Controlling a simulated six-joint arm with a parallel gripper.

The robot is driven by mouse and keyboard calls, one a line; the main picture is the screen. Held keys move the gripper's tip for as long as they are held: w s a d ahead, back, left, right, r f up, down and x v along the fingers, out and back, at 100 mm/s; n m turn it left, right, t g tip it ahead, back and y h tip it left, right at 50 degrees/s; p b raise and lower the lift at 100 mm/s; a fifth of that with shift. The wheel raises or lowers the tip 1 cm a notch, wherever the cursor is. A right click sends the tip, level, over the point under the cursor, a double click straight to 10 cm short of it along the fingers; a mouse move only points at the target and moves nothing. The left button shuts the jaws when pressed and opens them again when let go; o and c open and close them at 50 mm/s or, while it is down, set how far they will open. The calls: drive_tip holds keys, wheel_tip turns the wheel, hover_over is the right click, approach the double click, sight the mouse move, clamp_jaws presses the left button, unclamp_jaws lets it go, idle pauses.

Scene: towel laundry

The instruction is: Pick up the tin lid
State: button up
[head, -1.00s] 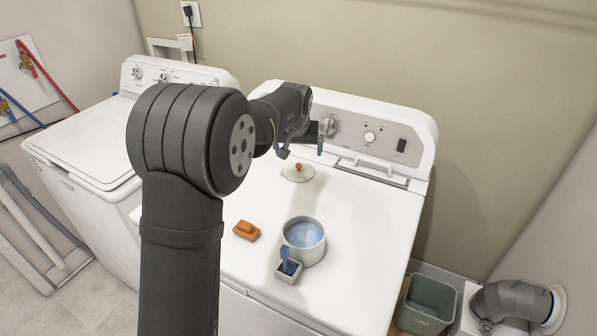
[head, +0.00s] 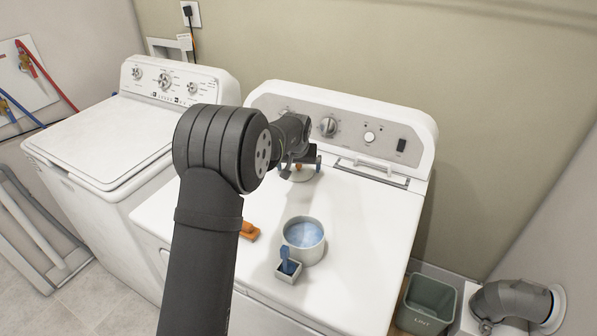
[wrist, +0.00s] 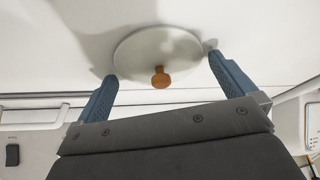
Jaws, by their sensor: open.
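The tin lid (head: 300,174) is a pale round disc with an orange-brown knob. It lies flat on the dryer top near the control panel, partly hidden by my gripper in the head view. It shows whole in the wrist view (wrist: 150,50), with its knob (wrist: 160,78) standing up. My gripper (head: 301,164) is open above the lid. Its blue fingers (wrist: 160,62) are spread wide in the wrist view, one on each side of the knob. Nothing is between them but the view of the lid and knob.
A white tin (head: 304,252) with bluish contents stands nearer the front. A small square holder (head: 288,275) with a blue item touches or nearly touches it. An orange block (head: 250,232) is partly behind my arm. The dryer top (head: 365,230) is clear to the right.

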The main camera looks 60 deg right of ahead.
drive_tip(key=shift+c, duration=0.4)
drive_tip(key=c, duration=0.6)
drive_tip(key=shift+c, duration=0.3)
